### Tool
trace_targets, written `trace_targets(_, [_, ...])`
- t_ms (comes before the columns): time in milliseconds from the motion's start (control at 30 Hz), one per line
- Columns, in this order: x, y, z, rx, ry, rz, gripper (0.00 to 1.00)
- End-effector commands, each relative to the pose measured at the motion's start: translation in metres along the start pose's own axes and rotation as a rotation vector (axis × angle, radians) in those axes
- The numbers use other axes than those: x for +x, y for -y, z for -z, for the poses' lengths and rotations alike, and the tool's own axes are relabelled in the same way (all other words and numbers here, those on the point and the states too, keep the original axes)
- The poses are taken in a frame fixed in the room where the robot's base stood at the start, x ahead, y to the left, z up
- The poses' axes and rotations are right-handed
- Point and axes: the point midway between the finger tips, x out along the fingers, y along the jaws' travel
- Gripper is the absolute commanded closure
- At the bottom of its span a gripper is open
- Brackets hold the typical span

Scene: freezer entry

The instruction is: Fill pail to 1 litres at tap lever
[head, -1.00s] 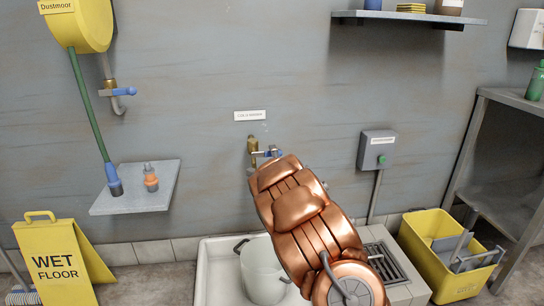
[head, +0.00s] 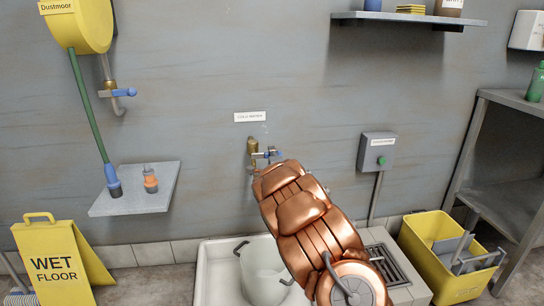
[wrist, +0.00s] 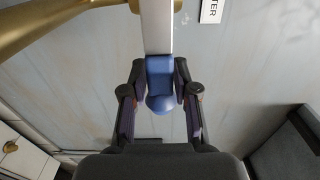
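The brass wall tap (head: 253,150) sits under the cold water label, with a blue-ended lever (head: 270,154) pointing right. In the wrist view the lever's blue end (wrist: 160,82) lies between my fingertips, which appear to touch it on both sides. My gripper (wrist: 160,75) is shut on it. In the head view my copper-coloured arm hides most of the gripper. The pale pail (head: 262,270) stands in the white basin (head: 214,270) below the tap, partly behind my arm. I cannot make out any water stream or the water level.
A second blue-levered tap (head: 122,92) and a shelf with hose end and orange nozzle (head: 150,180) are at left. A yellow wet-floor sign (head: 55,262) stands at lower left. A grey switch box (head: 379,150), yellow bucket (head: 432,258) and metal rack (head: 508,180) are at right.

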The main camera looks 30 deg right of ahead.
Motion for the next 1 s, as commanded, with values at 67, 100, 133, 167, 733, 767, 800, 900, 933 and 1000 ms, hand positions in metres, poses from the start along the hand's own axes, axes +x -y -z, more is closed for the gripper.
trace_targets(67, [0.0,0.0,0.0,0.0,0.0,0.0,0.82])
trace_targets(100, [0.0,0.0,0.0,0.0,0.0,0.0,0.86])
trace_targets(133, [0.0,0.0,0.0,0.0,0.0,0.0,0.9])
trace_targets(167, [0.0,0.0,0.0,0.0,0.0,0.0,0.93])
trace_targets(733, [0.0,0.0,-0.001,-0.001,0.001,0.0,1.0])
trace_targets(767, [0.0,0.001,-0.002,-0.002,0.002,0.0,1.0])
trace_targets(800, [0.0,0.001,-0.003,-0.003,0.004,0.0,1.0])
trace_targets(900, [0.0,0.003,-0.009,-0.011,0.01,0.0,1.0])
trace_targets(933, [0.0,0.003,-0.011,-0.015,0.013,0.0,1.0])
trace_targets(1000, [0.0,0.005,-0.018,-0.024,0.02,0.001,1.0])
